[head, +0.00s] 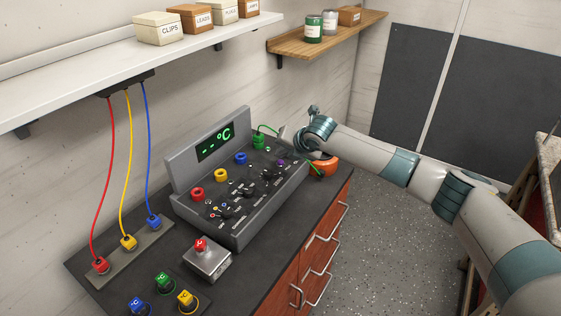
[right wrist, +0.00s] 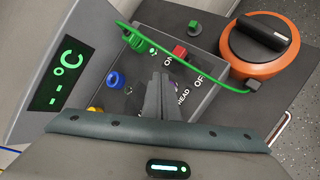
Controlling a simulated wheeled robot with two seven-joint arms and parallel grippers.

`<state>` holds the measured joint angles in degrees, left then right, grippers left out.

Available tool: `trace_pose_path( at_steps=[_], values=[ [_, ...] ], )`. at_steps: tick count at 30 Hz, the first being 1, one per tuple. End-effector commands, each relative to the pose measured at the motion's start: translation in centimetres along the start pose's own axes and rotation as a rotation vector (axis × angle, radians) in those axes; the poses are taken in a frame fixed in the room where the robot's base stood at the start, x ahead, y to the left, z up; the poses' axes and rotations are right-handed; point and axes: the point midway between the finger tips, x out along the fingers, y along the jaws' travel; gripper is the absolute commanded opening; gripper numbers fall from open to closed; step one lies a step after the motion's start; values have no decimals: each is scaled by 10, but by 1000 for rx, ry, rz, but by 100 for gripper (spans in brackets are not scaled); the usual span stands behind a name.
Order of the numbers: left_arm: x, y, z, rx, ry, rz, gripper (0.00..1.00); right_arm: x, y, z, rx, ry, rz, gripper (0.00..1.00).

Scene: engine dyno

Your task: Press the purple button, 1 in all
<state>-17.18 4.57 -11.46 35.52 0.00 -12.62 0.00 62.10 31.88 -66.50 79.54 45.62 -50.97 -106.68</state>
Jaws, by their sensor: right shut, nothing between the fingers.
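The purple button (head: 281,162) is a small spot on the sloped top of the grey control console (head: 238,232), toward its far right end. My right gripper (head: 283,134) is above the far end of the console, near the purple button and apart from it in the head view. In the right wrist view, its shut, empty fingers (right wrist: 158,95) point down at the panel. My left gripper is not in view.
A green cable (right wrist: 190,62) runs from a green plug (right wrist: 134,38) to an orange round device (right wrist: 260,45), close to my right fingers. A red button (right wrist: 179,51) is nearby. A grey box with a red knob (head: 207,262) stands in front of the console. Shelves hang above.

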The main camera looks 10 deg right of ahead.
Motion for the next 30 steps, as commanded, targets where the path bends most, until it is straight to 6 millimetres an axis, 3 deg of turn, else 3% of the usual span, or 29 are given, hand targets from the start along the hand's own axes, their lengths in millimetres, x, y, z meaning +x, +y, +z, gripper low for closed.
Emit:
trace_pose_path(
  at_steps=[16,30],
  values=[
    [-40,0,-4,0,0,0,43,-32,23,23,0,0,1,0],
    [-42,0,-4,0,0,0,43,-34,25,25,0,0,0,0]
  ],
)
